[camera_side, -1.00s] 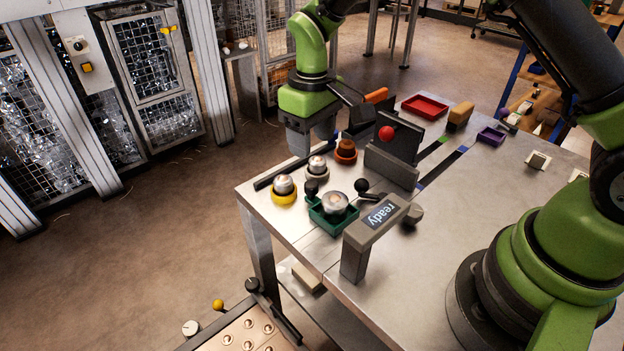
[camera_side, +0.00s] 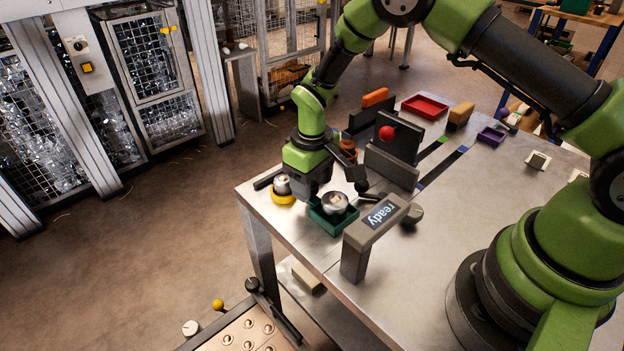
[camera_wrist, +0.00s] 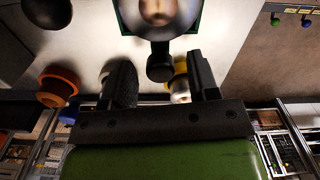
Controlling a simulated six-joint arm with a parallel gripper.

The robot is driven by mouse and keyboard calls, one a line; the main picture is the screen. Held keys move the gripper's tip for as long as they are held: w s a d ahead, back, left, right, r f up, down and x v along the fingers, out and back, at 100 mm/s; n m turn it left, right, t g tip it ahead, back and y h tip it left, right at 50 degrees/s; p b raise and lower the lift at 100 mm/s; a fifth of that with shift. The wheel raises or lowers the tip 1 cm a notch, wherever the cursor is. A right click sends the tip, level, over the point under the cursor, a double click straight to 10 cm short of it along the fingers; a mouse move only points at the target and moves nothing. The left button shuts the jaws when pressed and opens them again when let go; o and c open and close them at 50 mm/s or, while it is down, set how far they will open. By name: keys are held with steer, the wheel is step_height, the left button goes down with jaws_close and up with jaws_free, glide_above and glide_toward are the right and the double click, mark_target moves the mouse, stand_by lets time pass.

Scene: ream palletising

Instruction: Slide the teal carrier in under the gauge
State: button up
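The teal carrier (camera_side: 340,230) is a small square tray on the table, holding a shiny round metal part (camera_side: 335,203). In the wrist view its dark green rim (camera_wrist: 122,22) shows at the top, with a black knob (camera_wrist: 160,68) on its near side. The grey gauge (camera_side: 355,250), an arch with a screen reading "ready", stands just right of the carrier, which is outside it. My gripper (camera_wrist: 160,72) is open, its fingers apart on either side of the knob. In the side view, my gripper (camera_side: 312,190) is low behind the carrier and hides the knob.
A yellow ring with a metal part (camera_side: 283,190) sits left of my gripper, and an orange-brown one (camera_wrist: 58,86) sits on its other side. Grey upright plates (camera_side: 392,168) and a black-knobbed lever (camera_side: 363,188) stand close behind the carrier.

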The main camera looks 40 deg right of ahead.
mark_target(352, 209)
jaws_close()
steer(key=shift+s, duration=5.1)
steer(key=shift+o, duration=0.5)
jaws_free()
steer(key=shift+w+r, duration=0.1)
steer(key=shift+r, duration=0.05)
step_height(352, 209, up, 10)
steer(key=shift+f, duration=0.2)
